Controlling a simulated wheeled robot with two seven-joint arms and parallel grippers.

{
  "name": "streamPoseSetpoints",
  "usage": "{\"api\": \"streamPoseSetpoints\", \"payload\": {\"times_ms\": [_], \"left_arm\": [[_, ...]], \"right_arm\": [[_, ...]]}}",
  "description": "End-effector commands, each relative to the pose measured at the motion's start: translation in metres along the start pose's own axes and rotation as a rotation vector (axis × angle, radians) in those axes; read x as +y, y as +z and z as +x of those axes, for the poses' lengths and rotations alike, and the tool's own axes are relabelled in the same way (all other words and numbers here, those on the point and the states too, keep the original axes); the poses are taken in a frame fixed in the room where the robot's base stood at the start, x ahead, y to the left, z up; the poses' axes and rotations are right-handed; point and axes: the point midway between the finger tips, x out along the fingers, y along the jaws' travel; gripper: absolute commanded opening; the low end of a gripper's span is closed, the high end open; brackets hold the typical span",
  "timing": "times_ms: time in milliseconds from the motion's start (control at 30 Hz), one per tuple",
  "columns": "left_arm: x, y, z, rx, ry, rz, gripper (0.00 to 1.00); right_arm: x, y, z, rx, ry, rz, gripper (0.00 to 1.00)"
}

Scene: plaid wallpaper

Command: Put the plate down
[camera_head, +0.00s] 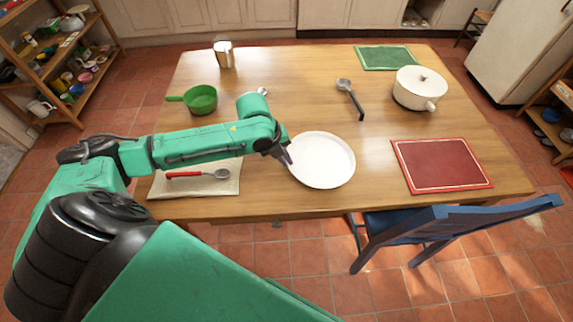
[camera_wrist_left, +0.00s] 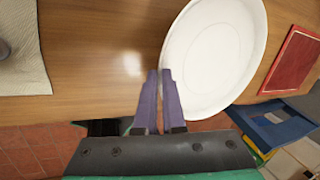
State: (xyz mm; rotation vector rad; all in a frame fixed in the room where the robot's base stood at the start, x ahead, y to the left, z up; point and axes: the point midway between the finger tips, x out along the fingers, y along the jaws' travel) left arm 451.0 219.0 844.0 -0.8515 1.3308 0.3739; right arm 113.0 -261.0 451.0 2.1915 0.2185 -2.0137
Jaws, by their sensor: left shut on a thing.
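A round white plate (camera_head: 323,160) is at the near middle of the wooden table, between the beige mat and the red mat. In the left wrist view the plate (camera_wrist_left: 214,55) fills the upper middle. My left gripper (camera_head: 286,155) is at the plate's left rim. In the left wrist view its purple fingers (camera_wrist_left: 159,80) are close together at the rim, shut on it. I cannot tell whether the plate touches the table or hangs slightly above it. My right gripper is in neither view.
Around the plate on the table (camera_head: 290,90) are a red mat (camera_head: 440,165), a beige mat (camera_head: 225,180) with a red-handled spoon (camera_head: 195,175), a ladle (camera_head: 350,97), a white pot (camera_head: 418,90), a green pan (camera_head: 200,100) and a green mat (camera_head: 386,58). A blue chair (camera_head: 440,225) stands at the near edge.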

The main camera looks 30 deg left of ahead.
Motion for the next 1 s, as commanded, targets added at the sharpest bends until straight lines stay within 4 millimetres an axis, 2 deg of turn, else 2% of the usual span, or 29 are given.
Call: {"api": "streamPoseSetpoints", "payload": {"times_ms": [133, 267, 400, 467, 500, 833, 1000], "left_arm": [[0.009, -0.001, 0.027, 0.002, -0.001, -0.001, 0.00], [0.014, -0.001, 0.041, 0.001, -0.002, 0.001, 0.00], [0.014, -0.001, 0.041, 0.000, 0.000, 0.001, 0.00], [0.015, -0.001, 0.042, 0.002, 0.003, 0.001, 0.21], [0.015, -0.001, 0.042, 0.001, 0.003, 0.001, 0.36], [0.015, -0.001, 0.040, 0.000, 0.001, 0.000, 0.37], [0.014, 0.001, 0.021, -0.003, 0.000, 0.000, 0.37]], "right_arm": [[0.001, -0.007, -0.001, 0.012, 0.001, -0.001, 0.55], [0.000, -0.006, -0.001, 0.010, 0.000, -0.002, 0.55], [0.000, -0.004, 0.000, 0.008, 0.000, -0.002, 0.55], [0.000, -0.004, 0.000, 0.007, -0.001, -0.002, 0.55], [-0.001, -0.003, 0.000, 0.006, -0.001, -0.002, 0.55], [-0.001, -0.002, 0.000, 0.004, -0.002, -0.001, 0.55], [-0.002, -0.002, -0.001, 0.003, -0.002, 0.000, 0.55]]}}
